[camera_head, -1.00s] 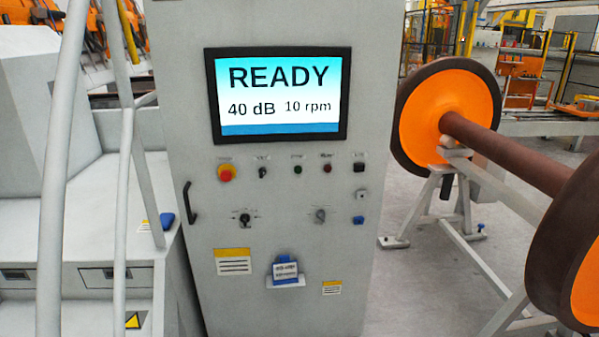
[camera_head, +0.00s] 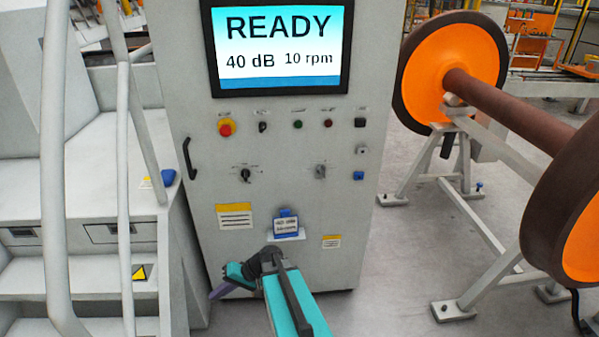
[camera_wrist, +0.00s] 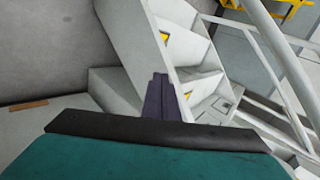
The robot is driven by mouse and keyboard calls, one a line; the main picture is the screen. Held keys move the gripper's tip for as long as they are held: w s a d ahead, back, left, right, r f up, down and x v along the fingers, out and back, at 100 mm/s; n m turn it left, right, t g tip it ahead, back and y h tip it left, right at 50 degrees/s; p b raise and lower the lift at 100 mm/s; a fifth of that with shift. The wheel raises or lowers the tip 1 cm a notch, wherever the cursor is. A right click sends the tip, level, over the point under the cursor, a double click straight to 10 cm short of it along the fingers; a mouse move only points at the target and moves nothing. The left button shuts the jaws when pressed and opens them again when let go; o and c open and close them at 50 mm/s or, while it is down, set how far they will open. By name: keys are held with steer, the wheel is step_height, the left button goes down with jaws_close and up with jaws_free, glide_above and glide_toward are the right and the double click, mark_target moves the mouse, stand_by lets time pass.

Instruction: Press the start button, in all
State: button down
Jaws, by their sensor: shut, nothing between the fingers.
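The grey control cabinet (camera_head: 180,85) faces me. Its screen (camera_head: 280,50) reads READY, 40 dB and 10 rpm. A small green button (camera_head: 298,125), which looks like the start button, sits in the row below the screen; its label is too small to read. A red button (camera_head: 326,125) is just right of it. My gripper (camera_head: 217,292) is low in front of the cabinet, well below the button row, pointing left and down. Its purple fingers (camera_wrist: 162,98) are closed together and empty in the wrist view, pointing towards the steps, with no button in sight there.
Two selector knobs (camera_head: 244,175) (camera_head: 320,172) sit lower. A door handle (camera_head: 188,158) sticks out at left. White railings and steps stand left, an orange wheelset (camera_head: 440,75) right.

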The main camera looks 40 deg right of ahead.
mark_target(298, 124)
steer(key=w+d+r+m+t+h, duration=0.1)
steer(key=w+d+r+t, duration=0.25)
steer(key=d+r, duration=0.75)
steer(key=w+d+r+m+t+h, duration=0.15)
steer(key=d+r+t, duration=0.35)
steer(key=d+r, duration=0.6)
steer(key=s+d+r+m+t+h, duration=0.1)
steer(key=s+d+r+t+h, duration=0.1)
steer(key=d+r, duration=0.7)
steer(key=s+d+r+m+t+h, duration=0.1)
steer(key=s+d+r+t, duration=0.3)
steer(key=d+r, duration=0.5)
step_height(298, 124, up, 2)
steer(key=shift+s+h, duration=0.45)
steer(key=shift+s, duration=0.05)
steer(key=shift+w+d+f+p, duration=0.1)
steer(key=shift+w+d+p, duration=0.05)
steer(key=shift+w+d, duration=0.9)
steer(key=shift+w+d+r+p, duration=0.1)
steer(key=shift+w+d+p, duration=0.1)
steer(key=shift+w+d, duration=0.8)
steer(key=shift+w+d+f+p, duration=0.15)
steer(key=shift+w+d, duration=0.55)
steer(key=shift+w, duration=0.65)
